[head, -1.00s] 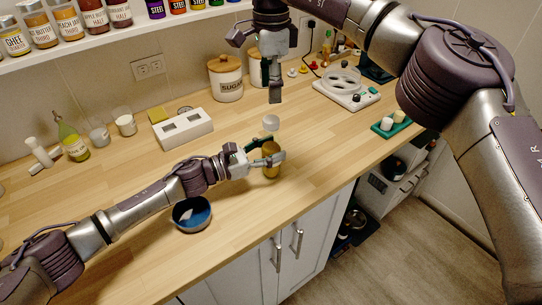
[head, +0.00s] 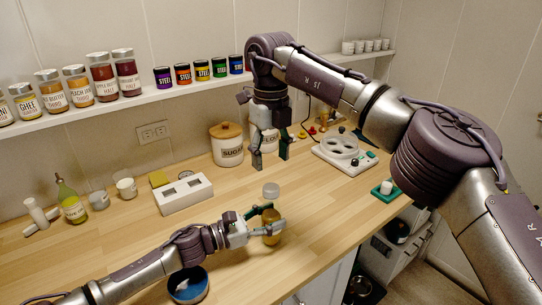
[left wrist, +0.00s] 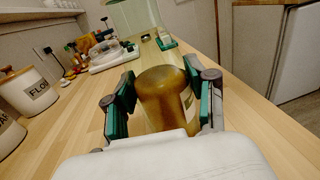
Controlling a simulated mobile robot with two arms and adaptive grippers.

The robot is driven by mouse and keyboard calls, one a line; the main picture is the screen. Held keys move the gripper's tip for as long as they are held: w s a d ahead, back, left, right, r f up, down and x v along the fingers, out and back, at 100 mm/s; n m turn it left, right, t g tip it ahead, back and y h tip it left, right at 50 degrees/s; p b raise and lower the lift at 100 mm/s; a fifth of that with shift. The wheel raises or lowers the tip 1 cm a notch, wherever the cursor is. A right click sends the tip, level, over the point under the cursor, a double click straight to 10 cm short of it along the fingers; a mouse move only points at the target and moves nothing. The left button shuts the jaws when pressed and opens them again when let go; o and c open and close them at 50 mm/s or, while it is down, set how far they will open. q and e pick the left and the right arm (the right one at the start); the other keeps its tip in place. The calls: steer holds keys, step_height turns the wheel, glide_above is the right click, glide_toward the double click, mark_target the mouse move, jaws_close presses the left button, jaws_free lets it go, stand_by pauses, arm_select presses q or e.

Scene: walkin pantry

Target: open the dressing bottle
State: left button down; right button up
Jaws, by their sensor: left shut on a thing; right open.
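The dressing bottle (head: 272,238) is golden brown and stands about upright at the counter's front. My left gripper (head: 268,220) is shut around its body. In the left wrist view the bottle (left wrist: 165,95) sits between both fingers, a pale label on its right side.
A blue bowl (head: 188,286) is below my left arm. The shelf (head: 180,92) holds several jars. Counter around the bottle is clear.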

mark_target(271, 187)
arm_select(q)
steer(key=shift+f, duration=0.1)
arm_select(e)
steer(key=m, duration=2.6)
steer(key=shift+f+m, duration=0.4)
steer(key=shift+f, duration=3.65)
